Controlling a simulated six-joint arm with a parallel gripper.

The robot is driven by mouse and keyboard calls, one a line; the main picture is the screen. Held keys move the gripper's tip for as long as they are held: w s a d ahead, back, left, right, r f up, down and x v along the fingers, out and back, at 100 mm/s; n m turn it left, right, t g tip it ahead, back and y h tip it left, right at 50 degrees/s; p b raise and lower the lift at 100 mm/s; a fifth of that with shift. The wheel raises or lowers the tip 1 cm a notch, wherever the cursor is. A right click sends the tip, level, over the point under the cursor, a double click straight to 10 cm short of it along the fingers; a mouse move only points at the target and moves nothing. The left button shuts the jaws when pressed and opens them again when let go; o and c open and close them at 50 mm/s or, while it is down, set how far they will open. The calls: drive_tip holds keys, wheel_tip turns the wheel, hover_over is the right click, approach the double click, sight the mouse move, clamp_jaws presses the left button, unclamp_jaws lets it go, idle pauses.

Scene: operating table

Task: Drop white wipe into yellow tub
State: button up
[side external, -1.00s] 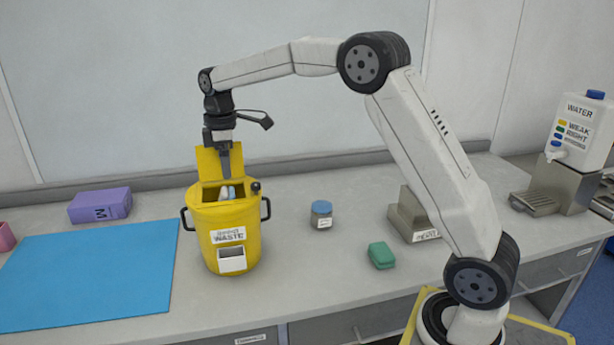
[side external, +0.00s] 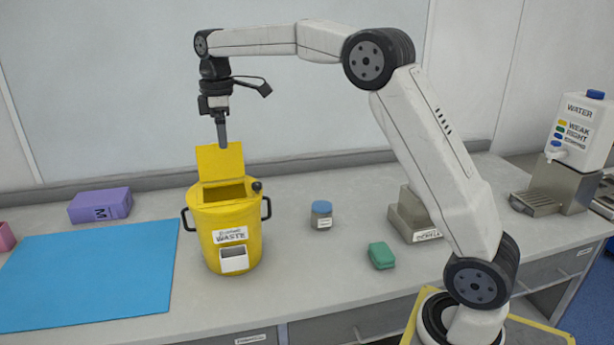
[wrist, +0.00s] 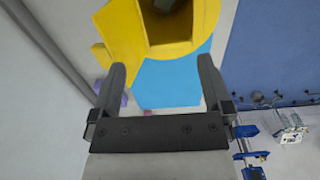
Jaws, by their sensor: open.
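The yellow tub (side external: 227,228), labelled as waste, stands upright on the bench with its lid (side external: 220,163) raised at the back. In the wrist view the tub (wrist: 120,35) shows at the top, its square opening partly in frame with a small greyish thing inside. I cannot tell for sure whether that is the white wipe; no wipe shows elsewhere. My gripper (side external: 222,143) is above the tub, clear of its rim. In the wrist view my gripper (wrist: 160,80) is open, with nothing between its fingers.
A blue mat (side external: 90,275) lies left of the tub, with a purple box (side external: 100,206) behind it. A blue-lidded jar (side external: 321,215), a green block (side external: 381,256) and a grey holder (side external: 412,215) stand to the right. A water dispenser (side external: 582,130) is at far right.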

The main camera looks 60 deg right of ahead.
drive_tip(key=shift+r, duration=0.45)
drive_tip(key=shift+f, duration=0.1)
drive_tip(key=s+d+f+m+t+h, duration=0.35)
drive_tip(key=s+d+f+h, duration=0.2)
drive_tip(key=d+f, duration=0.3)
drive_tip(key=s+a+f+m+y, duration=0.2)
drive_tip(key=s+a+f, duration=0.4)
drive_tip(key=s, duration=0.3)
drive_tip(key=s+a+f+m+y, duration=0.3)
drive_tip(key=s+a+f, duration=0.3)
drive_tip(key=s+a, duration=0.3)
drive_tip(key=shift+s+f+g, duration=0.35)
drive_tip(key=shift+s+g, duration=0.1)
drive_tip(key=shift+s, duration=0.2)
drive_tip(key=shift+m+y, duration=0.25)
